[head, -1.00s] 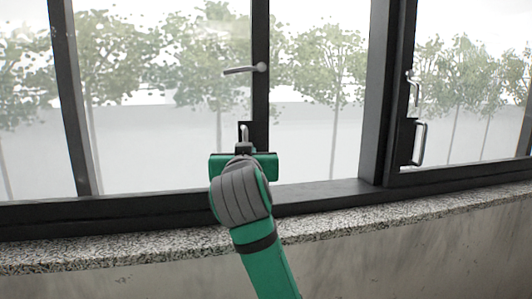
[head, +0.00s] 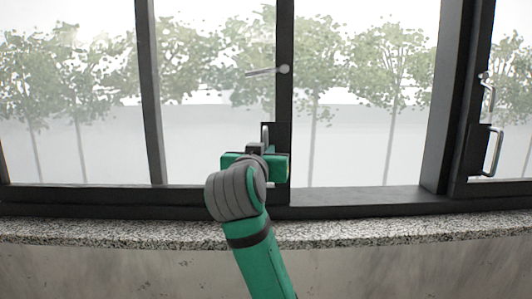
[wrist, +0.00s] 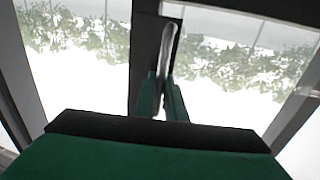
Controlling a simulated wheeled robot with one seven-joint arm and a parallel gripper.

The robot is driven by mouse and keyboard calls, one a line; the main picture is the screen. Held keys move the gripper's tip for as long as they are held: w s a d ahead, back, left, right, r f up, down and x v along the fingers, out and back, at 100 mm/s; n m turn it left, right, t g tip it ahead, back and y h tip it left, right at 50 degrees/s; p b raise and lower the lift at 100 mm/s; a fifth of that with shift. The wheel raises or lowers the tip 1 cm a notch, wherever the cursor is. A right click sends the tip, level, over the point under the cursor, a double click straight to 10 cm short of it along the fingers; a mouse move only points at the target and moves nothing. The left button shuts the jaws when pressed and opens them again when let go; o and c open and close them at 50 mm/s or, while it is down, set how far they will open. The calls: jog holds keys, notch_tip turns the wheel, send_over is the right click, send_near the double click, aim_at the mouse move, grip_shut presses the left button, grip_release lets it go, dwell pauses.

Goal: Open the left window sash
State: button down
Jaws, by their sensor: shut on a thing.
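The left window sash has a dark stile (head: 285,105). A lever handle (head: 264,72) on it points left, nearly level. Below it is an upright metal pull handle (head: 265,132) on a dark plate. My gripper (head: 265,147) is shut on this pull handle, and its palm hides the handle's lower part. In the wrist view, the two green fingers (wrist: 163,98) close on either side of the pull handle (wrist: 171,45). A wide gap shows between the stile and the dark post (head: 450,100) to its right, so the sash stands partly open.
A speckled stone sill (head: 380,232) runs below the window, over a grey wall (head: 400,270). At the right is another sash with its own pull handle (head: 494,152) and lever (head: 488,92). Trees show outside.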

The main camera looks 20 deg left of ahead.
jog(key=c, duration=1.8)
grip_release()
jog(key=shift+a, duration=0.1)
jog(key=s, duration=0.7)
jog(key=s+d, duration=0.1)
jog(key=s, duration=0.2)
jog(key=shift+s, duration=0.4)
